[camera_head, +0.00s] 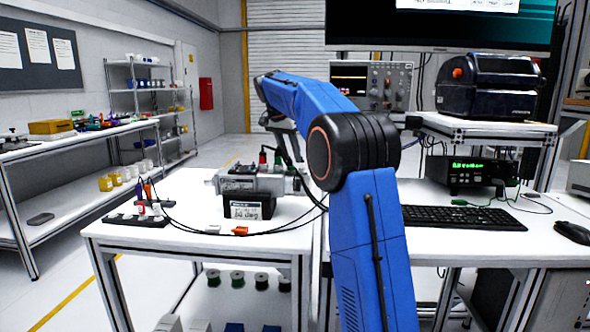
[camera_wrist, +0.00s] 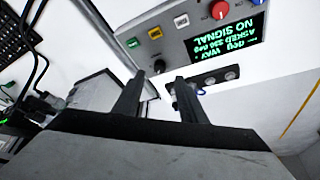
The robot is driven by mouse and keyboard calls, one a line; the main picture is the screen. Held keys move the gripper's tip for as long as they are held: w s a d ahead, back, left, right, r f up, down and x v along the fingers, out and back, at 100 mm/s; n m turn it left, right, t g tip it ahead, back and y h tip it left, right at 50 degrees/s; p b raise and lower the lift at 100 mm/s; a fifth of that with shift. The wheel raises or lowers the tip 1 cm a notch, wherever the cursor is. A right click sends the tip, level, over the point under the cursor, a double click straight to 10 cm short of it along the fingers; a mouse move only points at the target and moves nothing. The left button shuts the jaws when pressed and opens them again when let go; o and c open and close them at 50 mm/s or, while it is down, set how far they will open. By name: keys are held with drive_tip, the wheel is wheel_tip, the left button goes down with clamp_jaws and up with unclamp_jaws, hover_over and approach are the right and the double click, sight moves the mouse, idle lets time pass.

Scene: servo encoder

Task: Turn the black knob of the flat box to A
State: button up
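In the wrist view the grey flat box (camera_wrist: 190,22) lies at the upper middle. Its dark screen (camera_wrist: 228,42) shows green text with "NO SIGNAL", upside down. The small black knob (camera_wrist: 158,66) is near the box's edge, seen between my fingertips. A larger red knob (camera_wrist: 220,9) sits by the screen. My gripper (camera_wrist: 158,76) is open, with an empty gap between its two dark fingers. I cannot tell how far the knob is from the fingertips, and no letter A is readable. In the head view the flat box cannot be made out clearly.
In the head view a grey servo assembly (camera_head: 257,183) and a black box with a pale label (camera_head: 248,206) stand on the white table (camera_head: 190,243). Cables run across it. A black tool rack (camera_head: 138,219) is at its left. A keyboard (camera_head: 470,217) lies to the right.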

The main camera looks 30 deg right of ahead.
sight(297, 174)
drive_tip(key=x, duration=0.6)
drive_tip(key=shift+d+f, duration=0.15)
drive_tip(key=shift+f, duration=0.1)
drive_tip(key=shift+c, duration=0.3)
clamp_jaws()
